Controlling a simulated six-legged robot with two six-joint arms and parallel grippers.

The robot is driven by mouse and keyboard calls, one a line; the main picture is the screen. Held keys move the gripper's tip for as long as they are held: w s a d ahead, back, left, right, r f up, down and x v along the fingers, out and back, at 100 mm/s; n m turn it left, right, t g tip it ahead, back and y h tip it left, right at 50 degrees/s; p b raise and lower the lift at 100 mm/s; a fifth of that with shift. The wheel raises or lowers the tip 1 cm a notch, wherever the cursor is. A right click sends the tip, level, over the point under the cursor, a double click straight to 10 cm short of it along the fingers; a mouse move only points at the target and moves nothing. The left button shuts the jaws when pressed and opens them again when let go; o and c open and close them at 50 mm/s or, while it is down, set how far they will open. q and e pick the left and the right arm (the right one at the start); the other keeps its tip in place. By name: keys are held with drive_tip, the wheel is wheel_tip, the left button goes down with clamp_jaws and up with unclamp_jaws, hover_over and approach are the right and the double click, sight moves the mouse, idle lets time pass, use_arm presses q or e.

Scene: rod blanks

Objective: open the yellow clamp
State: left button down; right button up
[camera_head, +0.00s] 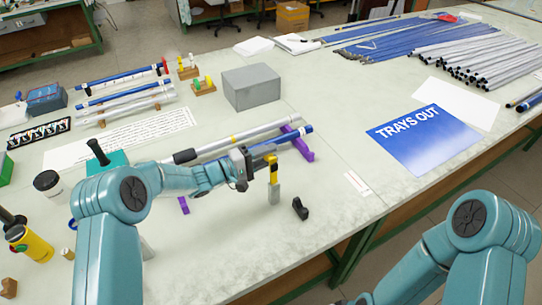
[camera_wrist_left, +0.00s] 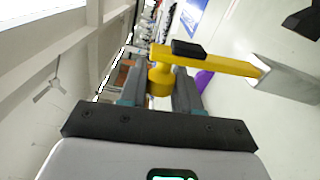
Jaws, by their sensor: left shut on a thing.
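The yellow clamp (camera_head: 273,172) stands on a pale grey post near the middle of the table, beside the end of a blue rod (camera_head: 292,137). In the left wrist view, the clamp's yellow arm (camera_wrist_left: 222,63) runs right to the grey block (camera_wrist_left: 285,78), with a black pad on top. My left gripper (camera_head: 254,163) reaches the clamp from the left. In the left wrist view, its fingers (camera_wrist_left: 160,88) are shut on the clamp's yellow round part. My right arm shows at the lower right, but its gripper is out of view.
A silver rod (camera_head: 235,138) with a yellow band lies behind the blue rod. A purple support (camera_head: 303,146) and a small black block (camera_head: 300,208) stand to the right. A grey box (camera_head: 251,87) is farther back. The table right of the black block is mostly clear.

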use_arm(q)
drive_tip(key=shift+w+a+f+n, duration=0.15)
drive_tip(key=shift+w+a+n, duration=0.05)
drive_tip(key=shift+w+n, duration=0.1)
drive_tip(key=shift+w+a+f, duration=0.2)
drive_tip(key=shift+w+f, duration=0.1)
drive_tip(key=shift+f, duration=0.1)
drive_tip(key=c, duration=0.9)
unclamp_jaws()
drive_tip(key=shift+a, duration=0.1)
drive_tip(key=b+v, duration=0.2)
drive_tip(key=v, duration=1)
drive_tip(key=shift+b, duration=0.35)
